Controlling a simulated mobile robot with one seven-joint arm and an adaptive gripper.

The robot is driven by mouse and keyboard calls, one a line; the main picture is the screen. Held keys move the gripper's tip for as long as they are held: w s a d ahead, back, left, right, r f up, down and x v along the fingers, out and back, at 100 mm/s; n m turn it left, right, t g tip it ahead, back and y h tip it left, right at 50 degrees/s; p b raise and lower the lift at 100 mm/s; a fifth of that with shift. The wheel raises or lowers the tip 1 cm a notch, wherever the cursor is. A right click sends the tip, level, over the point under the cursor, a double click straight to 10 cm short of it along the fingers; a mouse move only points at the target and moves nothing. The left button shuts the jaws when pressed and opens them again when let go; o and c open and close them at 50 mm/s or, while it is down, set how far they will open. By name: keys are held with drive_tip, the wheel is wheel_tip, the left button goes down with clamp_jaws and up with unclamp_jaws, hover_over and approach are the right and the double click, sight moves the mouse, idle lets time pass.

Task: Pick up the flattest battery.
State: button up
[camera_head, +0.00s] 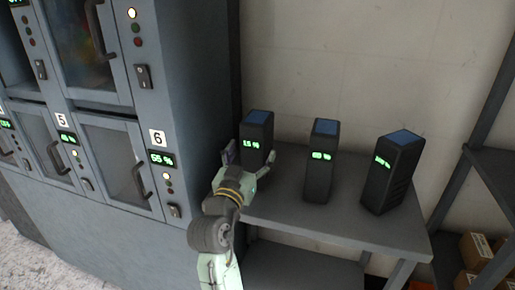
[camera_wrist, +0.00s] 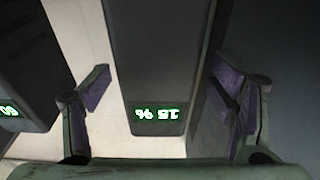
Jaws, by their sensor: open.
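Three upright dark batteries with blue tops stand on the grey table. The left battery (camera_head: 257,127) has a green display reading 15 %. The middle battery (camera_head: 320,170) seems to read about 60 %. The right battery (camera_head: 391,174) has a lit display too blurred to read surely. My gripper (camera_head: 250,152) is open at the left battery, one finger to each side. In the wrist view the 15 % battery (camera_wrist: 160,50) stands between the spread fingers, its display upside down, with gaps on both sides. Part of the middle battery (camera_wrist: 28,70) shows at the left edge.
The grey table (camera_head: 345,225) has bare room in front of the batteries. A tall charging cabinet (camera_head: 195,90) with numbered doors stands close on the left. A shelf with cardboard boxes (camera_head: 476,250) is at the right. A pale wall is behind.

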drive_tip(key=x, duration=0.2)
drive_tip(key=p+x, duration=0.1)
drive_tip(key=x, duration=0.1)
drive_tip(key=shift+w+d+f, duration=0.15)
drive_tip(key=shift+w+d, duration=0.05)
drive_tip(key=shift+w, duration=0.05)
drive_tip(key=shift+c, duration=0.2)
clamp_jaws()
drive_tip(key=shift+r, duration=0.25)
idle(0.6)
